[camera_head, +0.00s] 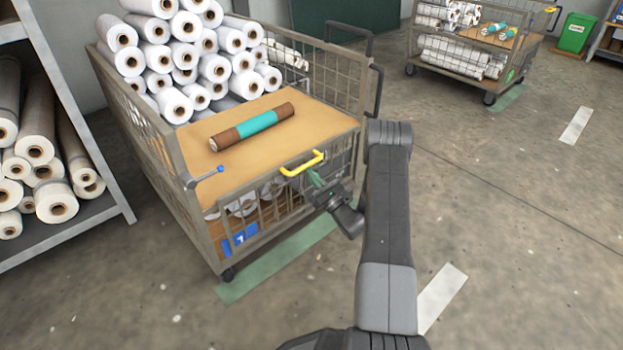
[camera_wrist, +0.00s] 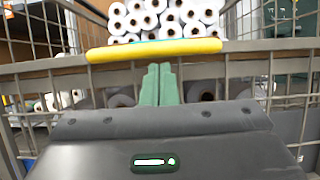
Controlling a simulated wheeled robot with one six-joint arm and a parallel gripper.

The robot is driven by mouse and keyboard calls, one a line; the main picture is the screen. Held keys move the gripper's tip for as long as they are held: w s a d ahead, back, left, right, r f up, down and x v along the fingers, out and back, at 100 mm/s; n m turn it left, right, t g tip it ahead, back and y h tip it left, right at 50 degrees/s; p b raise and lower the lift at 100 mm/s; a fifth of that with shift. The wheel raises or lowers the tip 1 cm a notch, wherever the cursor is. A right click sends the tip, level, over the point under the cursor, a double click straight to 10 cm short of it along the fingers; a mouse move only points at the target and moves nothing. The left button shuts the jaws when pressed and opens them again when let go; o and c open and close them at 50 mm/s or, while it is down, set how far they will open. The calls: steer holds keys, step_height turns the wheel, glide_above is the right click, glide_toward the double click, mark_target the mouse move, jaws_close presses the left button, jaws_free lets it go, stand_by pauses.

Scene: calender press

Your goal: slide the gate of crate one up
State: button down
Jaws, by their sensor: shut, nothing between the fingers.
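Crate one is a grey-brown wire-mesh cart (camera_head: 195,215) with a blue label marked 1 (camera_head: 240,238) low on its front. Its front gate has a yellow handle (camera_head: 302,164) on the top bar, near the right end. The handle also spans the wrist view (camera_wrist: 154,49). The gate's bar stands level with the brown board inside. My gripper (camera_head: 315,180) is just below and in front of the handle, with green fingers together and empty. In the wrist view the fingertips (camera_wrist: 159,68) point at the gate just under the handle. I cannot tell whether they touch it.
A brown and teal roll (camera_head: 252,127) lies on the board (camera_head: 285,150), with white rolls (camera_head: 185,55) stacked behind. A blue-tipped latch (camera_head: 208,174) is at the front left corner. A shelf of rolls (camera_head: 75,235) stands left. Another cart (camera_head: 465,62) stands far right. The floor at right is clear.

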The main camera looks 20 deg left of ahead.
step_height(320, 180, up, 25)
steer(key=p, duration=0.9)
steer(key=shift+p, duration=0.35)
steer(key=shift+w, duration=0.15)
